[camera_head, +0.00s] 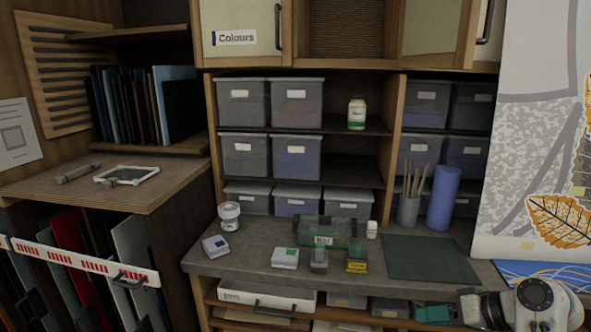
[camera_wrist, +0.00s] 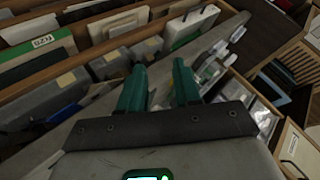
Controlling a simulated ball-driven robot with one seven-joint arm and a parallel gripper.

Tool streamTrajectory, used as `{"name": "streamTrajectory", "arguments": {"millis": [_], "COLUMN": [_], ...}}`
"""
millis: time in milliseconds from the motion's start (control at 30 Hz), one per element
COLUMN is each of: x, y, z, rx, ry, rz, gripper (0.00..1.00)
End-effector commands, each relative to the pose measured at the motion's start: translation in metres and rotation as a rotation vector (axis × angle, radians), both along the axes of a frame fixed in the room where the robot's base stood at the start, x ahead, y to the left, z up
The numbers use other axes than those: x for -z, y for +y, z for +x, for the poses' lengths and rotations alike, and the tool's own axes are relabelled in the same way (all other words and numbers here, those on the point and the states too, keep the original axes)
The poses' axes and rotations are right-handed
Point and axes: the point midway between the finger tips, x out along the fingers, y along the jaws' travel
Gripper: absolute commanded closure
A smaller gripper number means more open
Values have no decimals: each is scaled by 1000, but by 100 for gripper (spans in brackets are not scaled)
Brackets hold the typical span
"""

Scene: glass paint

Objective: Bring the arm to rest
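My gripper (camera_wrist: 160,82) shows in the wrist view as two teal fingers with a gap between them. It is open and nothing is visible between the fingers. In the head view my gripper (camera_head: 436,315) is at the lower right, low in front of the worktop's front edge. My white arm (camera_head: 535,300) reaches in there from the right and is partly cut off by the frame's bottom edge.
The grey worktop (camera_head: 240,262) holds a green case (camera_head: 325,231), a white jar (camera_head: 229,215), small boxes, a dark green mat (camera_head: 430,259) and a blue roll (camera_head: 443,198). Shelves with grey bins stand behind.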

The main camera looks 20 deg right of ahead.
Motion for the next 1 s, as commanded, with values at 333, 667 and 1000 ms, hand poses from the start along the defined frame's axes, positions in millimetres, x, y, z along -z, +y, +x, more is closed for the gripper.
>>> {"name": "streamTrajectory", "arguments": {"millis": [333,667,1000], "x": [144,180,179], "y": [135,175,175], "z": [-105,-223,-244], "rx": [-96,-201,-219], "ry": [398,612,642], "rz": [-225,-513,-578], "gripper": [67,67,67]}}
